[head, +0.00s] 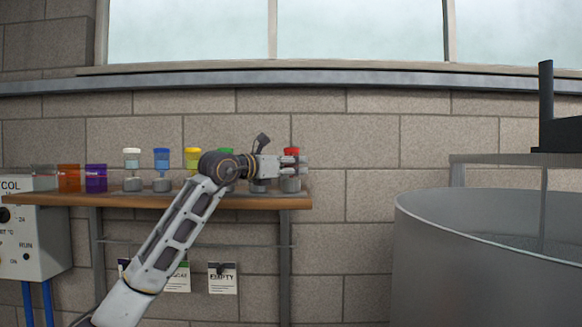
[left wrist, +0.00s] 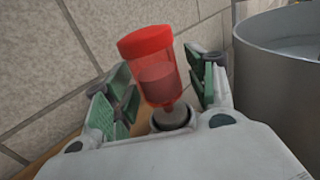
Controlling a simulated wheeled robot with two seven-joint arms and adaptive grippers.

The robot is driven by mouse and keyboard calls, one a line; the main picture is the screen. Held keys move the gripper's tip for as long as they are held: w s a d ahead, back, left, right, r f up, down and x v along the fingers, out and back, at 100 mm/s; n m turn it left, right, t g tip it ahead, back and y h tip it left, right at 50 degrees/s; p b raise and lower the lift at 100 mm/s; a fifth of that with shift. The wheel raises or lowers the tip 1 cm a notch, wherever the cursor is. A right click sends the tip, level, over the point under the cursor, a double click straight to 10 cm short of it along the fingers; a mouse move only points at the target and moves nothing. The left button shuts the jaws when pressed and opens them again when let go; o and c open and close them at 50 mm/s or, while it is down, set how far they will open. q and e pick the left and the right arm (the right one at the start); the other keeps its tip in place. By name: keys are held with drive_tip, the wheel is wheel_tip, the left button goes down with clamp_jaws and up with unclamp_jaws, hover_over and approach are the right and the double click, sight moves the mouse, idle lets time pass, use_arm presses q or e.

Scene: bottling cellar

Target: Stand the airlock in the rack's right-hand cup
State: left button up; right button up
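A red airlock (head: 291,151) with a red cap is at the right end of the shelf, partly hidden by my left gripper. In the left wrist view the airlock (left wrist: 158,70) has its lower end at a round grey cup (left wrist: 172,118) and looks roughly upright. In the head view the rack's right-hand cup (head: 289,185) is directly below it. My left gripper (head: 298,162) reaches in from the left at the airlock's height. Its green-padded fingers (left wrist: 163,88) are spread on both sides of the airlock, with a small gap visible on the right. My right gripper is not in view.
White, blue (head: 161,158), yellow (head: 192,158) and green airlocks stand in a row to the left. Orange (head: 69,178) and purple containers stand farther left on the wooden shelf (head: 60,199). A large grey tank (head: 480,265) fills the right. A wall is close behind.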

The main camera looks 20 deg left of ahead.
use_arm(q)
drive_tip(key=shift+a+r, duration=0.1)
drive_tip(key=shift+r, duration=0.1)
idle(0.3)
drive_tip(key=shift+s+a+f, duration=0.1)
drive_tip(key=shift+s+a, duration=0.05)
drive_tip(key=shift+s, duration=0.2)
drive_tip(key=b+v, duration=0.4)
drive_tip(key=v, duration=0.6)
drive_tip(key=shift+s+a, duration=0.2)
drive_tip(key=shift+s, duration=0.35)
